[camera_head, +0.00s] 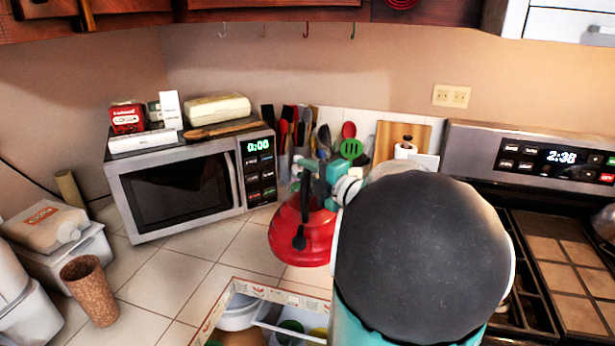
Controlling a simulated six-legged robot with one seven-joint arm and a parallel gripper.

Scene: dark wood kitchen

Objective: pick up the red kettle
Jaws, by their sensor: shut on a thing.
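The red kettle (302,238) shows left of my arm, with its black spout side facing me and its right part hidden behind my arm. My gripper (312,184) is at the top of the kettle, shut on its dark handle. My large dark arm link (420,255) covers the area right of the kettle. The kettle looks upright. I cannot tell whether its base touches the counter.
A microwave (190,185) with boxes on top stands at the left. Utensils (300,125) stand behind the kettle. An open box (222,308) with containers is in front. A stove (560,240) is at the right. Tiled counter (170,270) is bare before the microwave.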

